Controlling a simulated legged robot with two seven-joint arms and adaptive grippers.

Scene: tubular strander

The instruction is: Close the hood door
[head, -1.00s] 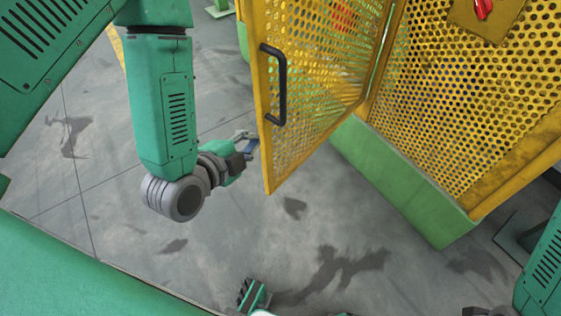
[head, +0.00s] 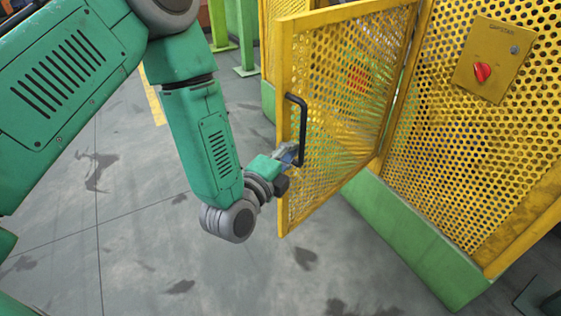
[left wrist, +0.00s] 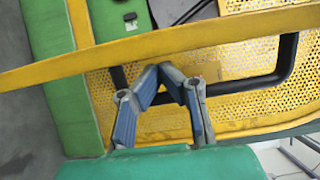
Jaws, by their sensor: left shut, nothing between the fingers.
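The hood door is a yellow perforated panel (head: 345,100) that stands open, swung out from the yellow enclosure. A black bar handle (head: 303,130) is near its free edge. My left gripper (head: 290,152) is shut and empty, at the door's free edge beside the lower part of the handle. I cannot tell whether the fingers touch the door. My right gripper is out of view.
The perforated enclosure wall (head: 440,150) stands on a green base (head: 430,245) at right. It carries a yellow switch box (head: 493,60) with a red knob. Green posts (head: 243,40) stand behind. The stained grey floor (head: 130,220) at left is clear.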

